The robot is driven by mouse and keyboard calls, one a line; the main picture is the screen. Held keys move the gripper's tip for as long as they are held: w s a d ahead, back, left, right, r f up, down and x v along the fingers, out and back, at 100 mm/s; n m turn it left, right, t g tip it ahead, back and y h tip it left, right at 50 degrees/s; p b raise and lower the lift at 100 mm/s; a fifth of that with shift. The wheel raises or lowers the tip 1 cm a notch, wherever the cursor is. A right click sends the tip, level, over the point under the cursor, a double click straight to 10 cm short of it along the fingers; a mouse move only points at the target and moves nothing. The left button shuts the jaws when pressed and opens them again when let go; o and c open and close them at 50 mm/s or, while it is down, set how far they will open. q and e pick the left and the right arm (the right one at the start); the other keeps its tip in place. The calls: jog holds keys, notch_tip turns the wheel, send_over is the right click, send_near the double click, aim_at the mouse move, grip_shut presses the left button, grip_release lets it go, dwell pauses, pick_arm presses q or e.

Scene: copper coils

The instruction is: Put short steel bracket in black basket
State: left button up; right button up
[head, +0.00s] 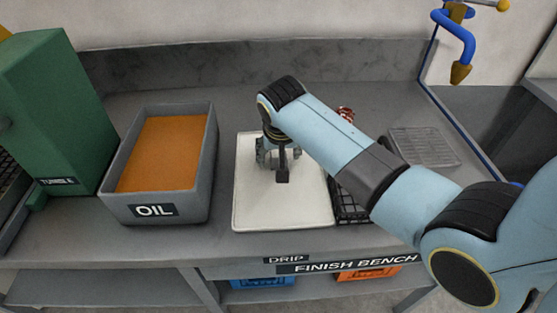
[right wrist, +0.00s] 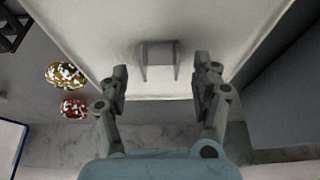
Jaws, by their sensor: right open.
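The short steel bracket (right wrist: 159,56) is a grey U-shaped piece on the white drip tray (head: 248,205), in the upper middle of the right wrist view. My right gripper (right wrist: 161,72) is open, with its two fingers apart on either side of the bracket's near end and nothing held. In the head view the right gripper (head: 279,158) is over the back half of the tray, and I cannot make out the bracket there. The black basket (head: 350,211) is right of the tray, partly hidden by my right arm. My left gripper is not in view.
A grey OIL bin (head: 207,170) with orange contents stands left of the tray, beside a green machine (head: 48,105). The tray's front half is clear.

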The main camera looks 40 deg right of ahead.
jog(key=shift+w+d+f, duration=0.1)
jog(key=shift+w+f, duration=0.1)
jog(key=shift+f, duration=0.35)
jog(key=shift+c, duration=0.2)
jog(key=c, duration=1.3)
jog(key=shift+r, duration=0.1)
jog(key=shift+r, duration=0.1)
